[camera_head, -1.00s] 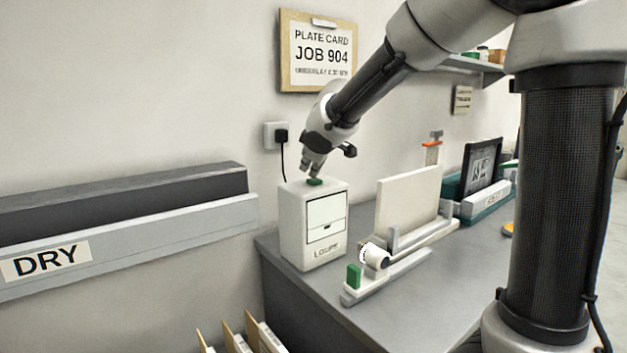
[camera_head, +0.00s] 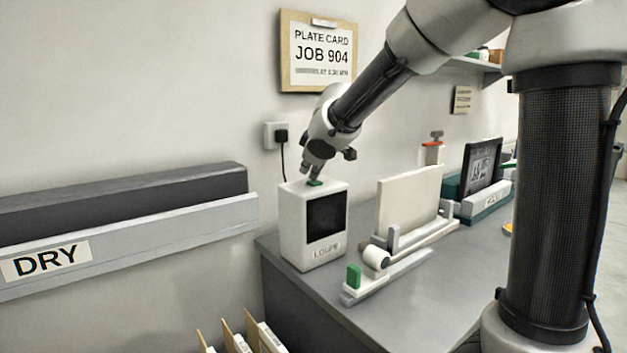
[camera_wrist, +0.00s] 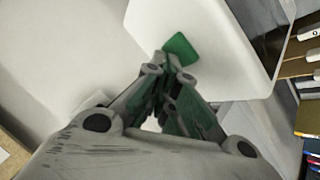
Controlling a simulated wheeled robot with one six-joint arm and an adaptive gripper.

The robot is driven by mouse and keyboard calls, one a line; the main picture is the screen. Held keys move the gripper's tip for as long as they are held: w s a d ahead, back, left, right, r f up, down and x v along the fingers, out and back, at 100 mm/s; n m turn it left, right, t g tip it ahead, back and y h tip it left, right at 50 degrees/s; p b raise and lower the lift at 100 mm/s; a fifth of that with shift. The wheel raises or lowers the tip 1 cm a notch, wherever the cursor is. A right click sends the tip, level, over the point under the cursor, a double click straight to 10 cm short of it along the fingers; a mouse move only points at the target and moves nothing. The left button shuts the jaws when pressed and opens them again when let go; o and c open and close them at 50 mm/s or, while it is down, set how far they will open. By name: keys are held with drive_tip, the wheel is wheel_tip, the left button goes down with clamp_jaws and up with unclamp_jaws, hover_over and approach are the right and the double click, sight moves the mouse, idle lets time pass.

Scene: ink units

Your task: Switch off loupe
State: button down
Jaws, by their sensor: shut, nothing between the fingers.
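The loupe (camera_head: 294,232) is a white box with "LOUPE" on its front, standing at the bench's left end by the wall. Its front screen (camera_head: 326,215) is dark. A green button (camera_head: 314,183) is on its top; it also shows in the wrist view (camera_wrist: 181,46). My gripper (camera_head: 312,177) is shut and empty, pointing down with its fingertips right at the button. In the wrist view the fingertips (camera_wrist: 172,62) meet the button's near edge; whether they press on it I cannot tell.
Right of the loupe, a pale upright plate (camera_head: 408,203) stands in a grey holder with a green block (camera_head: 353,276) at its front. A dark tablet (camera_head: 481,166) stands farther back. A plug (camera_head: 280,135) and cord are on the wall behind the loupe. The front of the bench is clear.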

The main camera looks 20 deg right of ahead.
sight(311, 181)
idle(0.4)
drive_tip(key=shift+r, duration=0.35)
wheel_tip(311, 181, up, 6)
idle(0.6)
